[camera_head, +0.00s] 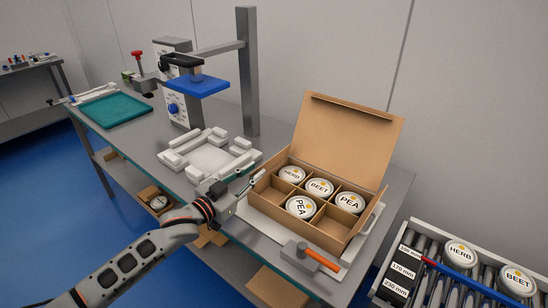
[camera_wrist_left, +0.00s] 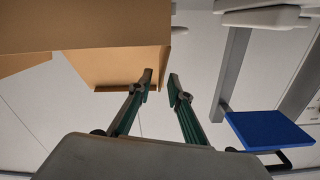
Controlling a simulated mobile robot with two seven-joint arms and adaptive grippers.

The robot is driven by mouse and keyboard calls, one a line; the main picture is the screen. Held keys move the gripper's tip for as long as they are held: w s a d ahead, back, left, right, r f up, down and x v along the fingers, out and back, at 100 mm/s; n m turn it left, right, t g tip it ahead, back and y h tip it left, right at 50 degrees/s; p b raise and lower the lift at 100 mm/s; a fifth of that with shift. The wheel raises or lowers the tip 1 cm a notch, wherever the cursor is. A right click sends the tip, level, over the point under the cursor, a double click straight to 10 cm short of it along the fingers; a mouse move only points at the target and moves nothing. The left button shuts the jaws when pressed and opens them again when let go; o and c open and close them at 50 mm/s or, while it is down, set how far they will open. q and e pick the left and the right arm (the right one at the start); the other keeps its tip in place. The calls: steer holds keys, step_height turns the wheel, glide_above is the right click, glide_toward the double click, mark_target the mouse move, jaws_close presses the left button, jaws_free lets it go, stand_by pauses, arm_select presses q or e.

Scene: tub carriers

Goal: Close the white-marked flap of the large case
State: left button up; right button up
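The large case is a brown cardboard box (camera_head: 318,235) with dividers, on a pale board at the right end of the bench. Its big lid flap (camera_head: 340,145) stands up at the back, leaning away, with a narrow folded lip along its top edge. I cannot make out a white mark on it. Round tubs lie in some compartments. My right gripper is not in view.
A roller rack (camera_head: 440,285) with tubs stands to the right.

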mark_target(269, 161)
arm_select(q)
steer(key=x, duration=0.7)
steer(key=shift+w+d, duration=0.15)
jaws_close()
